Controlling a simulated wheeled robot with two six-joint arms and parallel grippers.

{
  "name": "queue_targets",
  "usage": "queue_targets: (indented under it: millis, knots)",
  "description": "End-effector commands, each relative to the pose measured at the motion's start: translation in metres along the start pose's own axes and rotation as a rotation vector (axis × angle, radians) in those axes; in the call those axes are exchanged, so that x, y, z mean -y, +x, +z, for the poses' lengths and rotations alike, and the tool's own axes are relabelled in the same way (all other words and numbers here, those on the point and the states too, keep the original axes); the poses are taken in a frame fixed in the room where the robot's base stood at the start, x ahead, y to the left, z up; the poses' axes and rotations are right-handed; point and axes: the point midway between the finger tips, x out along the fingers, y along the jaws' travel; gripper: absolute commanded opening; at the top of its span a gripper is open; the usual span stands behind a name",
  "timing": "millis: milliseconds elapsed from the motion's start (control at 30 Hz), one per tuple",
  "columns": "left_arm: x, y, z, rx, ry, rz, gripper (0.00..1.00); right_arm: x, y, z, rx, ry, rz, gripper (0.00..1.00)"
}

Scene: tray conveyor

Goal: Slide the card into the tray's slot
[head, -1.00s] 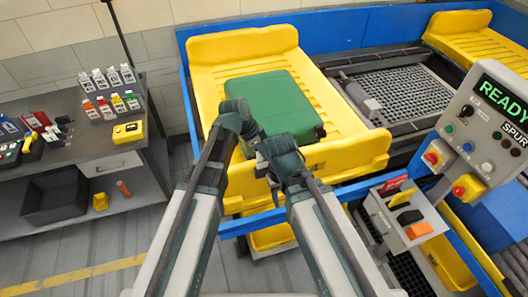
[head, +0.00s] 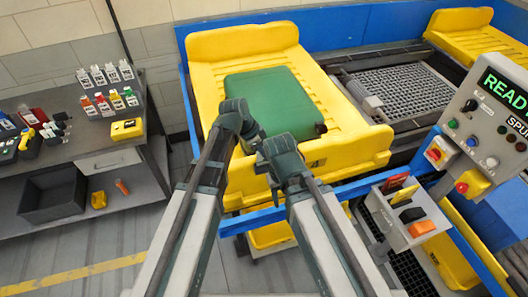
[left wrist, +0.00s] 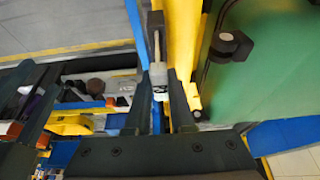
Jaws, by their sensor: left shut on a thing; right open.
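A small pale card (left wrist: 158,88) is in my left gripper (left wrist: 167,100), shut on it between the dark fingertips in the left wrist view. In the head view the left gripper and card are mostly hidden behind my wrist links. The yellow tray (head: 218,48) lies on the conveyor; its side edge (left wrist: 183,35) is close beyond the card in the wrist view. I cannot make out the slot or whether the card touches it. My right gripper (head: 268,172) is open near the tray's front wall, apparently empty.
A green suitcase (head: 265,100) lies in the tray; its black wheel (left wrist: 230,44) shows in the wrist view. A blue rail (head: 345,187) runs along the front. A control panel (head: 490,115) and bin box (head: 395,228) stand right. A shelf bench (head: 60,150) with cards stands left.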

Motion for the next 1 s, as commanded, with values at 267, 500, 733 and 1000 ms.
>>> queue_targets:
  millis: [267,500,733,1000]
  knots:
    - [0.000,0.007,0.003,0.000,0.000,0.000,0.00,0.001,0.008,-0.001,0.000,0.000,0.000,0.50]
    - [0.000,0.013,0.005,0.000,0.000,0.000,0.00,0.001,0.014,-0.001,0.000,0.000,0.000,0.50]
    - [0.000,0.014,0.006,0.000,0.000,0.000,0.39,0.001,0.015,-0.001,0.000,0.000,0.000,0.50]
    - [0.000,0.014,0.006,0.000,0.000,0.000,0.56,0.001,0.015,-0.001,0.000,0.000,0.000,0.50]
